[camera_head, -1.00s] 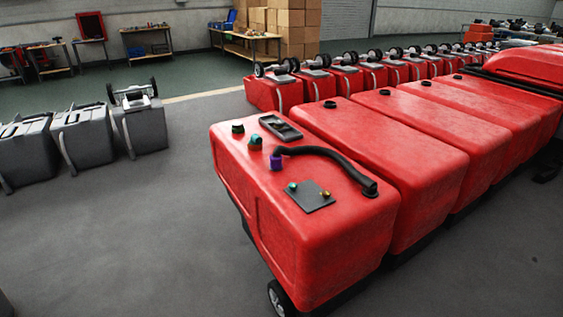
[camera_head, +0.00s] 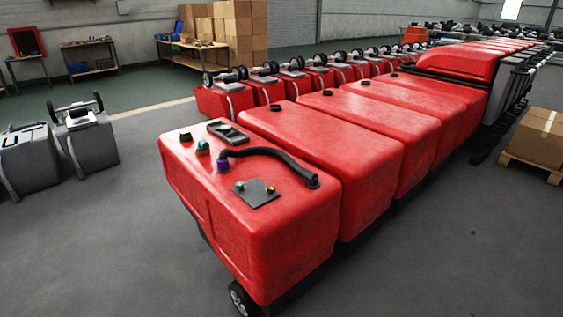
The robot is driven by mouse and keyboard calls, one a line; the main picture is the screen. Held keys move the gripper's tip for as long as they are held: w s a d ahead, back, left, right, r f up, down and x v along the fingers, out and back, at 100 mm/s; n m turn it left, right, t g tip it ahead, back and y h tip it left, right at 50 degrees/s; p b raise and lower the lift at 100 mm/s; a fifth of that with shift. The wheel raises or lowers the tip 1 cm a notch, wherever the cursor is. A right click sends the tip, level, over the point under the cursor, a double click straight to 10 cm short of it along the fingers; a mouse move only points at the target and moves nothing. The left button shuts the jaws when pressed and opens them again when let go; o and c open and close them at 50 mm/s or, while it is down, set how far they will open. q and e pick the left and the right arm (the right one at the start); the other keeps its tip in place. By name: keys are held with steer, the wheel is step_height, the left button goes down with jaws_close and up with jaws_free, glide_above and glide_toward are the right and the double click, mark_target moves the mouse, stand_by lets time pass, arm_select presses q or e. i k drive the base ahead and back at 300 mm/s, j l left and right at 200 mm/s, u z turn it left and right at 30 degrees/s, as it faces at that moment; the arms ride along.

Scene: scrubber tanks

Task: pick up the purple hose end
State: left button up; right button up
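The purple hose end (camera_head: 223,164) is on the free end of a black hose (camera_head: 270,153) on top of the nearest red tank (camera_head: 255,225). The hose arches across the tank top, and its other end joins a black fitting (camera_head: 312,181) near the right edge. The purple end sits beside a port with a teal-and-orange piece (camera_head: 202,147). I cannot tell whether it touches the tank top. Neither of my grippers shows in the head view.
A dark plate with small teal and yellow knobs (camera_head: 256,193) lies near the purple end. More red tanks (camera_head: 325,150) stand close behind in a row. Grey tanks (camera_head: 88,142) stand at left. A boxed pallet (camera_head: 535,140) is at right. The floor in front is clear.

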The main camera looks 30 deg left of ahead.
mark_target(223, 164)
steer(key=j+z, duration=0.1)
steer(key=z, duration=0.65)
steer(key=j+z, duration=0.15)
steer(key=z, duration=0.25)
steer(key=k+j, duration=0.1)
steer(key=j, duration=0.45)
steer(key=k+j, duration=0.15)
steer(key=j, duration=0.35)
steer(key=k+j, duration=0.1)
steer(key=j, duration=0.45)
steer(key=k+j, duration=0.15)
steer(key=j, duration=0.4)
steer(key=k+j, duration=0.1)
steer(key=j, duration=0.45)
steer(key=k+j, duration=0.15)
steer(key=j, duration=0.35)
steer(key=k+j, duration=0.1)
steer(key=j, duration=0.45)
steer(key=k+j, duration=0.15)
steer(key=j, duration=0.4)
